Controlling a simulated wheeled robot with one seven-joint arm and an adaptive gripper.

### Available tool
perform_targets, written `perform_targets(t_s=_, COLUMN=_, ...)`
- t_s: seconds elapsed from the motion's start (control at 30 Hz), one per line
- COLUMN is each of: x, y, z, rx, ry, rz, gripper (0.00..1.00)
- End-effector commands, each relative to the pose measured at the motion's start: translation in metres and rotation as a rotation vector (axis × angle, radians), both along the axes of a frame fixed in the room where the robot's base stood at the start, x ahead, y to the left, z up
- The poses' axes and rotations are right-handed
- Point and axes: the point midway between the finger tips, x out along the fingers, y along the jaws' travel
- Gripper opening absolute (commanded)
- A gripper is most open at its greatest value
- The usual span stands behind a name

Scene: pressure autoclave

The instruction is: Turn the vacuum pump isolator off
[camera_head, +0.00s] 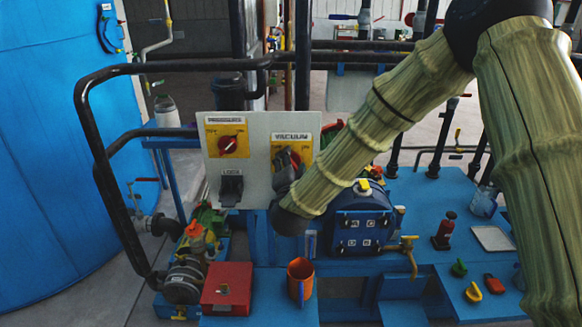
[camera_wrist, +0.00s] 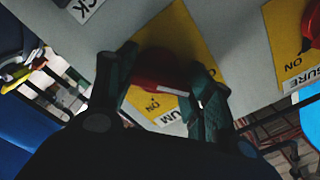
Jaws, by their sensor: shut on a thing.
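The vacuum isolator is a red rotary knob (camera_wrist: 160,70) on a yellow plate (camera_wrist: 182,32), part of whose black lettering, "ON" and "UM", shows in the wrist view. In the head view its plate (camera_head: 281,140) sits under a "VACUUM" label (camera_head: 292,135) at the right of a grey panel (camera_head: 256,130). My gripper (camera_wrist: 160,92) is shut on the red knob, one dark finger on each side. A white mark (camera_wrist: 173,90) shows on the knob's near edge. In the head view my gripper (camera_head: 288,170) and forearm hide much of the plate and knob.
A similar red pressure knob (camera_head: 228,145) on a yellow plate sits left on the panel, above a black lock switch (camera_head: 231,187).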

Motion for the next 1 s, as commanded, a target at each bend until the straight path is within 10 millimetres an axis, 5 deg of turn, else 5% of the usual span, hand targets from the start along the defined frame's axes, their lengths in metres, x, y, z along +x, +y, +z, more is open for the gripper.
perform_targets(t_s=0.87, x=-0.0006, y=0.0012, z=-0.0014, rx=-0.158, ry=0.002, rz=0.002, gripper=0.28)
perform_targets(t_s=0.9, x=-0.0006, y=0.0012, z=-0.0015, rx=-0.157, ry=0.002, rz=0.002, gripper=0.56)
perform_targets(t_s=1.0, x=-0.0005, y=0.0011, z=-0.0015, rx=-0.157, ry=0.002, rz=0.002, gripper=0.73)
